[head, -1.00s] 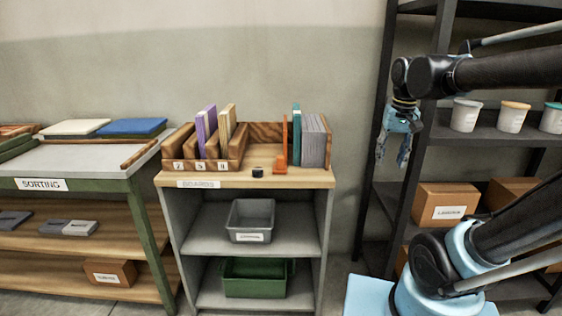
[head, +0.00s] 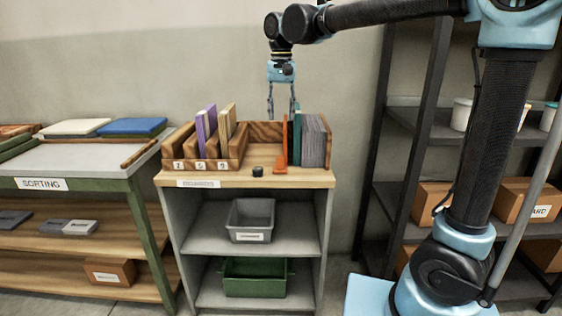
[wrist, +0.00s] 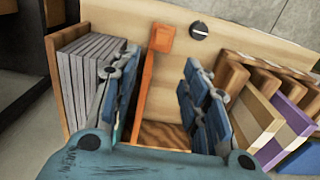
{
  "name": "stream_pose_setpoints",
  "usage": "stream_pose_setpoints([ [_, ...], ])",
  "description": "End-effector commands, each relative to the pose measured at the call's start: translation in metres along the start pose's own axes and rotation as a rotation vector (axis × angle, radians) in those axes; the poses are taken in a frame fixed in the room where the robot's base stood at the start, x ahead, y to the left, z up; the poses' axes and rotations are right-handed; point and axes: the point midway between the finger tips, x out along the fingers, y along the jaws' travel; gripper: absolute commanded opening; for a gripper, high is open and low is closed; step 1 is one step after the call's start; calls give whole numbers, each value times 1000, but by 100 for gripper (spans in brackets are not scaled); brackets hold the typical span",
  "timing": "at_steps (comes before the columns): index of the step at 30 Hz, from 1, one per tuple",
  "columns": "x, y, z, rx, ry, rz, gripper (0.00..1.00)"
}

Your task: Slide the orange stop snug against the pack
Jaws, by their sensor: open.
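The orange stop (head: 280,163) has a flat foot at the tray's front and a thin upright plate, which also shows in the wrist view (wrist: 150,87). Right of it in the head view stand a teal board (head: 297,137) and the pack of grey boards (head: 314,142), upright. My gripper (head: 282,114) is open, empty and pointing down above the tray. In the wrist view its fingers (wrist: 158,95) appear on either side of the stop's plate. The left finger hides most of the teal board and part of the pack, so the gap beside the stop is unclear.
A wooden rack (head: 207,165) with purple and cream boards stands left of the stop. A small black knob (head: 257,171) is on the front ledge. The wooden tray's back wall (head: 262,132) rises behind the open floor. A dark shelf unit (head: 392,150) stands to the right.

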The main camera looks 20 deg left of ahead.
Motion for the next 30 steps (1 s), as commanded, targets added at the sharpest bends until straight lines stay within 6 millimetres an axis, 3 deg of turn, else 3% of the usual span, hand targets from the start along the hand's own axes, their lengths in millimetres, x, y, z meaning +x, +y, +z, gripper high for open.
stream_pose_setpoints([
  [8,19,-5,0,-1,-1,1,42],
  [30,144,-4,0,-1,-1,1,42],
])
